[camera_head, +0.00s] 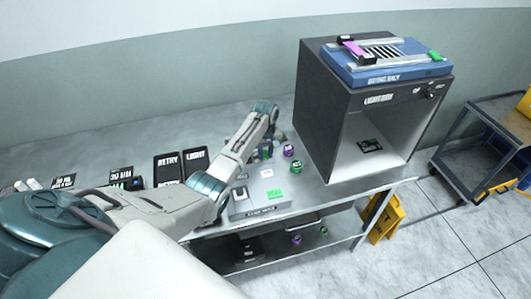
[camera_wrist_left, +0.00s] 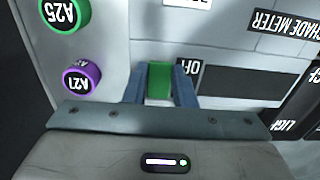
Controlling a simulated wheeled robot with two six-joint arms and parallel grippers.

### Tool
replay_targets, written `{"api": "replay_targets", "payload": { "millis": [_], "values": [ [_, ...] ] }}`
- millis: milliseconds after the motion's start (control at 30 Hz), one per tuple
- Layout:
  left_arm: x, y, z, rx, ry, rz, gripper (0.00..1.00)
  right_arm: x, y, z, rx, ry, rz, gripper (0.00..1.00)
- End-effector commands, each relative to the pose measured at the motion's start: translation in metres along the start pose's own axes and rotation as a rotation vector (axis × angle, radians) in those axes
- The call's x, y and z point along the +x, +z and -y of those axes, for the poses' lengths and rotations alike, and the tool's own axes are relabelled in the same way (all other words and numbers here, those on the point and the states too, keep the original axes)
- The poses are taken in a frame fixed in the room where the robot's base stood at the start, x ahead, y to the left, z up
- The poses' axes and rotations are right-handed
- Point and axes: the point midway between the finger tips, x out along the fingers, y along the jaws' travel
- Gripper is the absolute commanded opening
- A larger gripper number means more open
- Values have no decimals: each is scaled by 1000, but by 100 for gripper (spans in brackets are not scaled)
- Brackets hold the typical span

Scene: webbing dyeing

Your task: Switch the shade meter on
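The shade meter (camera_head: 251,205) is a low grey box near the table's front, with a green patch on top. In the left wrist view, its upside-down "SHADE METER" label (camera_wrist_left: 285,19) is at top right, with a dark panel (camera_wrist_left: 243,80) and an "OFF" mark beside the fingers. My left gripper (camera_head: 268,150) reaches down behind the box. In the left wrist view, the gripper (camera_wrist_left: 160,88) has its two blue fingers on either side of a small green block (camera_wrist_left: 159,78). I cannot tell whether they press on it. My right gripper is not seen.
A purple A21 piece (camera_wrist_left: 81,77) and a green A25 piece (camera_wrist_left: 65,13) stand close beside the gripper. A dark light booth (camera_head: 317,110) stands to the right, with a blue device (camera_head: 385,75) on top. RETRY (camera_head: 167,168) and LIGHT (camera_head: 196,161) cards lie left.

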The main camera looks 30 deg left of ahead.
Motion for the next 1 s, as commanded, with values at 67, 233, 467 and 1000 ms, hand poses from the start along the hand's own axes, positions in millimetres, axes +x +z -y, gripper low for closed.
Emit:
{"api": "replay_targets", "payload": {
  "millis": [67,233,467,1000],
  "values": [
    [-1,-1,0,0,0,5,1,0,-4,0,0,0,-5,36],
    [-1,-5,0,-2,-2,80,1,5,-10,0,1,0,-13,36],
    [1,-10,-1,-2,0,240,1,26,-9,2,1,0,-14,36],
    [-4,-11,0,0,1,328,1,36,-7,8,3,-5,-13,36]
  ]
}}
